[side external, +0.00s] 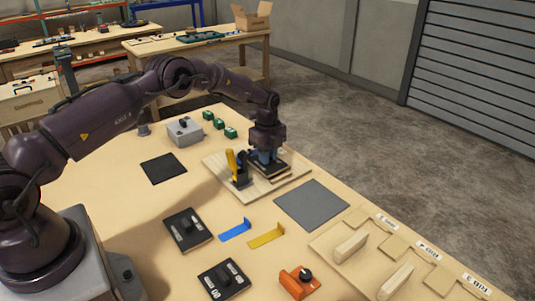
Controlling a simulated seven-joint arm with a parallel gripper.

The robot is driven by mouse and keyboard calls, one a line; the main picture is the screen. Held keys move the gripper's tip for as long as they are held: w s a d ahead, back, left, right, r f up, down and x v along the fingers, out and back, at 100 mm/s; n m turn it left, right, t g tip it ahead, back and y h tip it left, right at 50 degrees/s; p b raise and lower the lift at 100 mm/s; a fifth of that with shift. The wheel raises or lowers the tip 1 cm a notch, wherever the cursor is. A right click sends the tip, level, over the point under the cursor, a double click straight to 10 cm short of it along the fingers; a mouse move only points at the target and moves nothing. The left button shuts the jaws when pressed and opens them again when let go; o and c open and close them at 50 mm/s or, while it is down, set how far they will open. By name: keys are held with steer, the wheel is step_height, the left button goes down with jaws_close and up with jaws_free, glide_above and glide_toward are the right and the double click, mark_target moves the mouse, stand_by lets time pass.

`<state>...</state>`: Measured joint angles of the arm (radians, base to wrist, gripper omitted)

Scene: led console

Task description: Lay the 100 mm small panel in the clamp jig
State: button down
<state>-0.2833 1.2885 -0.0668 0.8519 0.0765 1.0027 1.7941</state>
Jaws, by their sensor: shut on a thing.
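The clamp jig (218,163) is a light wooden board on the bench, with a toggle clamp (240,170) whose yellow handle stands upright. My gripper (266,158) points down over the right part of the jig, just right of the clamp. It is shut on a small dark panel (275,170), which lies low over a pale wooden block on the jig. I cannot tell whether the panel rests fully on the block. My fingers hide much of the panel's upper face. Two other black panels with controls lie on the bench, one at front left (187,230) and one nearer the front (223,280).
A blue bracket (235,229) and a yellow bracket (267,236) lie in front of the jig. A grey mat (312,205) is to the right, a black mat (164,168) to the left. A grey box (184,131) and green blocks (219,124) stand behind. An orange fixture (299,282) is in front.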

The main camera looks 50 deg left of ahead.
steer(key=shift+f, duration=0.65)
stand_by(0.4)
steer(key=c, duration=1)
jaws_free()
steer(key=shift+r, duration=0.1)
step_height(320, 180, up, 13)
steer(key=shift+f, duration=0.1)
